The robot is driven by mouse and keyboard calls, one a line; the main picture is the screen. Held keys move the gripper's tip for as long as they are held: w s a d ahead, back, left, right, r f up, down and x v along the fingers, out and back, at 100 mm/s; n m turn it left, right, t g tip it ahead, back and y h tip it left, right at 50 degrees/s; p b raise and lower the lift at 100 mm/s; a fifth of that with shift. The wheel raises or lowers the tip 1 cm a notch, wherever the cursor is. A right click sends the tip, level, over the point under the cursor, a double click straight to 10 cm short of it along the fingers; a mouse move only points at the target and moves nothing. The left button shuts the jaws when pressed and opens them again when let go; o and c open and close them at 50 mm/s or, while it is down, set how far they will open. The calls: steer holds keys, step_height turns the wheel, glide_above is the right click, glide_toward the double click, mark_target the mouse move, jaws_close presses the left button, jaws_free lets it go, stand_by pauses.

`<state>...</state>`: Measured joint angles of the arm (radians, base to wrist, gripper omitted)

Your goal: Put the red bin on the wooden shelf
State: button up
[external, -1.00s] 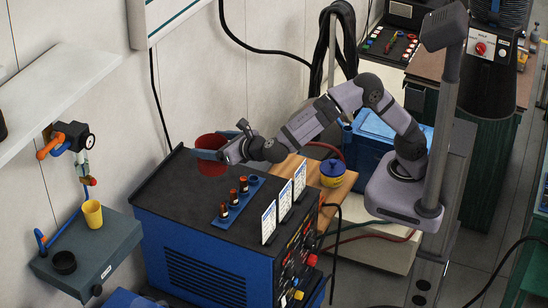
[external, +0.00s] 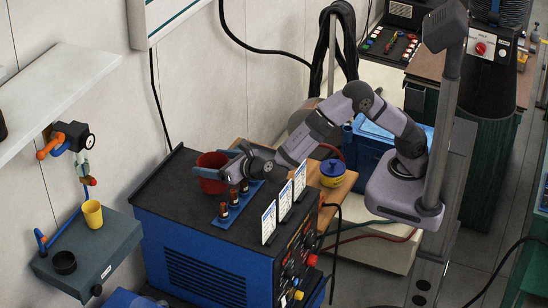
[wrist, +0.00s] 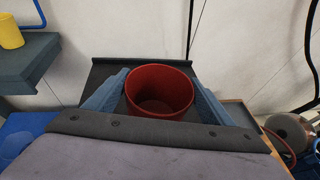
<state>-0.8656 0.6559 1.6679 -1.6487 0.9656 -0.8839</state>
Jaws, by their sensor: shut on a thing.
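The red bin (external: 213,160) is a round, open, empty tub at the back of the blue machine's black top. My gripper (external: 226,164) is shut on it, with one blue finger on each side. In the wrist view, the red bin (wrist: 160,92) sits upright between the fingers of my gripper (wrist: 160,95). I cannot tell whether its base touches the machine top or hangs just above it. The wooden shelf (external: 341,192) is the light brown surface behind the machine, to the right of the bin.
The blue machine (external: 195,250) carries a blue rack of dark bottles (external: 238,203) and several upright white cards (external: 285,200) near the bin. The wall is close behind; the machine top's front left is clear.

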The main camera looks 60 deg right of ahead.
steer(key=shift+f, duration=1.45)
steer(key=shift+f, duration=0.15)
steer(key=o, duration=1.9)
steer(key=shift+r+p, duration=0.2)
steer(key=shift+p, duration=0.1)
steer(key=shift+s+a, duration=0.1)
steer(key=shift+s, duration=0.3)
steer(key=shift+o, duration=0.4)
steer(key=b+v, duration=0.3)
steer(key=v, duration=0.8)
